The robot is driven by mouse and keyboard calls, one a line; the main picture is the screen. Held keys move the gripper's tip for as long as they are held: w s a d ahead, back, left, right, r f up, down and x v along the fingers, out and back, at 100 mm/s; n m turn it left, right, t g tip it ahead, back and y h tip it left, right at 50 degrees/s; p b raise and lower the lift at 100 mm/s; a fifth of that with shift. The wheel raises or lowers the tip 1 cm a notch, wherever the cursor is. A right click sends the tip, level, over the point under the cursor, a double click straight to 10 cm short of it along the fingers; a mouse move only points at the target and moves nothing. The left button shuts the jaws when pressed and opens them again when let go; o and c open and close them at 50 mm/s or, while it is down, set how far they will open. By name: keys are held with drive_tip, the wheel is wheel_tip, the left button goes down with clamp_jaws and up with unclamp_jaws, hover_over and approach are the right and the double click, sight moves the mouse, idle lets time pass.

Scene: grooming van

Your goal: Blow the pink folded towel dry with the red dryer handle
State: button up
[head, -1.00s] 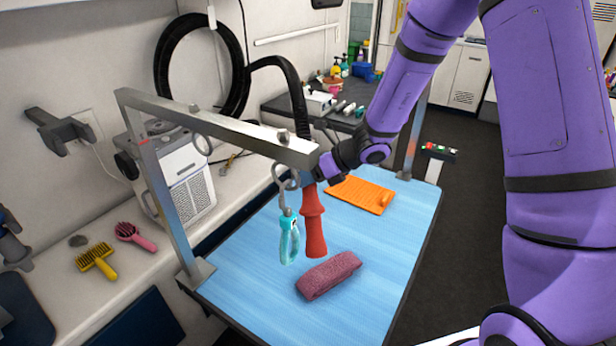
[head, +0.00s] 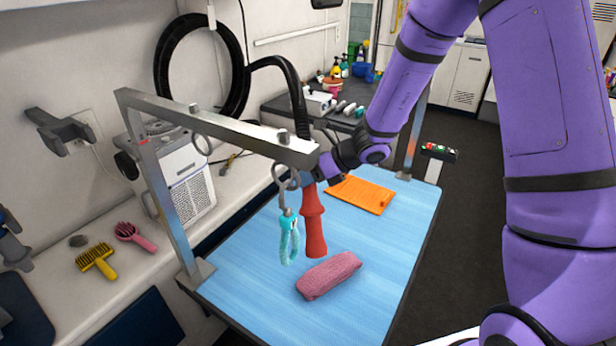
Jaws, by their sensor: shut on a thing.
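The red dryer handle (head: 314,228) hangs nozzle down over the blue grooming table, with a black hose rising from its top. My gripper (head: 312,180) is shut on the upper part of the handle; the fingers are mostly hidden behind the metal bar. The pink folded towel (head: 328,276) lies on the blue table top (head: 380,262), just below and in front of the nozzle. The nozzle end appears close above the towel's back edge; the exact gap cannot be told.
A metal grooming arm (head: 220,130) crosses over the table, with a teal loop (head: 289,238) hanging left of the handle. An orange mat (head: 362,195) lies behind on the table.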

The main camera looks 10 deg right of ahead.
drive_tip(key=shift+s+d, duration=0.15)
drive_tip(key=shift+d, duration=0.8)
drive_tip(key=shift+s+d, duration=0.1)
drive_tip(key=shift+d, duration=0.85)
idle(0.8)
drive_tip(key=shift+s+a, duration=0.7)
drive_tip(key=shift+s, duration=0.3)
drive_tip(key=shift+s+a, duration=0.7)
drive_tip(key=shift+s, duration=0.3)
idle(0.5)
drive_tip(key=w+d, duration=0.3)
drive_tip(key=d, duration=0.5)
drive_tip(key=shift+w, duration=0.4)
idle(1.6)
